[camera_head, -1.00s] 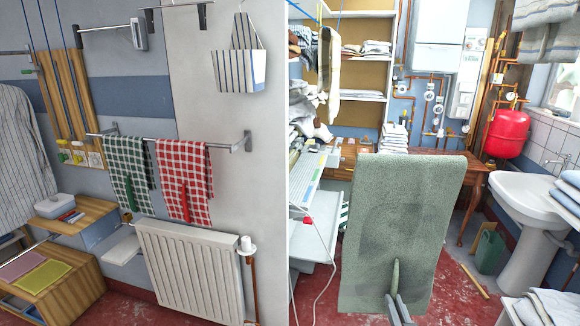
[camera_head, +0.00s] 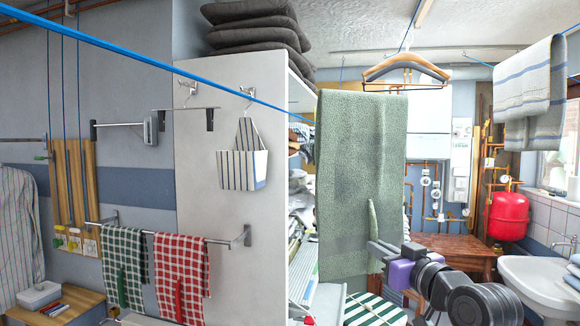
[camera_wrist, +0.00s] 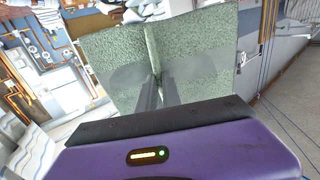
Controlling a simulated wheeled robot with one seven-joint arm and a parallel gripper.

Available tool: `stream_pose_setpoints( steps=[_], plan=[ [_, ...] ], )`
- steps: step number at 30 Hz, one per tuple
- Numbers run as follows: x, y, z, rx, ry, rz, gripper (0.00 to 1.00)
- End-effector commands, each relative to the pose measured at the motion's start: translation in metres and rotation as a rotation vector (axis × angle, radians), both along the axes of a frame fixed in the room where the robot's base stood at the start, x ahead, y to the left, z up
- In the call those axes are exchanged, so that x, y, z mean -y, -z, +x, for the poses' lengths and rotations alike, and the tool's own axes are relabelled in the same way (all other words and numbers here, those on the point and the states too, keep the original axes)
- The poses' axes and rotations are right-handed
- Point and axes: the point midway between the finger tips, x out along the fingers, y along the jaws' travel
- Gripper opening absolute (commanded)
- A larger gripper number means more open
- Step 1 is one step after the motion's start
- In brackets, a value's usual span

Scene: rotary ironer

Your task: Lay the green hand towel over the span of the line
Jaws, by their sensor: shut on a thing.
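The plain green hand towel (camera_head: 350,140) hangs upright in the middle of the head view and fills the upper middle of the wrist view (camera_wrist: 205,50). My gripper (camera_head: 374,247) is shut on it near its lower part, with a fold bunched up at the fingers. The fingers show against the cloth in the wrist view (camera_wrist: 158,92). The blue line (camera_head: 160,62) slopes from the upper left down to the towel's left edge. Whether the towel touches the line, or where the line runs behind it, I cannot tell.
A wooden hanger (camera_head: 405,72) hangs just right of the towel's top. A striped cloth (camera_head: 530,95) hangs at upper right. Checked cloths, green (camera_head: 122,265) and red (camera_head: 180,275), hang on a wall rail. A sink (camera_head: 545,285) stands at lower right.

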Motion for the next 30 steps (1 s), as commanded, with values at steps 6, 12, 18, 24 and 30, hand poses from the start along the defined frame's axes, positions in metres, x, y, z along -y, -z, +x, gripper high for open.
stream_pose_setpoints(
  steps=[6, 12, 18, 24, 30],
  plan=[
    [-0.042, -0.119, -0.012, 0.016, -0.203, -0.002, 0.00],
    [-0.086, -0.209, -0.044, 0.020, -0.396, 0.001, 0.00],
    [-0.125, -0.279, -0.088, 0.022, -0.564, 0.007, 0.00],
    [-0.162, -0.337, -0.143, 0.028, -0.718, 0.011, 0.00],
    [-0.199, -0.386, -0.216, 0.031, -0.874, 0.017, 0.00]
  ],
)
